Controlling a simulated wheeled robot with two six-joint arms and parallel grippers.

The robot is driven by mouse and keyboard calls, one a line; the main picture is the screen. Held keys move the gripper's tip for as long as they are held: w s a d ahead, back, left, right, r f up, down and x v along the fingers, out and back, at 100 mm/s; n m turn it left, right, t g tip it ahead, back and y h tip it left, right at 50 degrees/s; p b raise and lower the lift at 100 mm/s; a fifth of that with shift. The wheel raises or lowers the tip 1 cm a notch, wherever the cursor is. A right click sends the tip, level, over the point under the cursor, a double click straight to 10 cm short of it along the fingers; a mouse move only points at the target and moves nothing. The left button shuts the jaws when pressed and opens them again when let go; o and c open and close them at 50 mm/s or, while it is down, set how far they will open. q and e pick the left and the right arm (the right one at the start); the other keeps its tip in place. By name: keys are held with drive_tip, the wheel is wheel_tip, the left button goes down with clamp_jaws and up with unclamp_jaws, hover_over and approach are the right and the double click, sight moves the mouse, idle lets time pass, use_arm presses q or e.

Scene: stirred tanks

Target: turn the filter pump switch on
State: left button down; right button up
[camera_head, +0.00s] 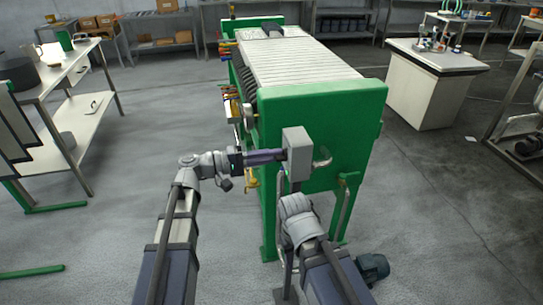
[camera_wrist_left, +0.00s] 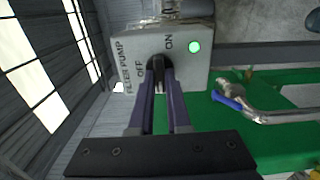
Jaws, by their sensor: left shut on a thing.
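The grey filter pump switch box (camera_head: 297,150) stands on a post in front of the green machine in the head view. In the left wrist view the box (camera_wrist_left: 196,66) carries the words FILTER PUMP, OFF and ON. A round green light (camera_wrist_left: 194,47) glows beside ON. My left gripper (camera_head: 282,155) reaches the box from its left. In the wrist view its fingers (camera_wrist_left: 160,82) are shut on the black switch knob (camera_wrist_left: 158,66), which sits between the OFF and ON labels. The fingers partly hide the knob, so I cannot tell its exact setting. My right gripper is not visible.
The green filter press (camera_head: 322,108) stands directly behind the box. A pipe with a blue-handled valve (camera_wrist_left: 232,101) is close to the box's right in the wrist view. A bench (camera_head: 80,75) stands at left and a white cabinet (camera_head: 428,95) at right.

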use_arm(q)
drive_tip(key=c, duration=0.9)
unclamp_jaws()
drive_tip(key=shift+a, duration=0.1)
drive_tip(key=v, duration=0.7)
drive_tip(key=shift+s+a, duration=0.1)
drive_tip(key=shift+a, duration=0.15)
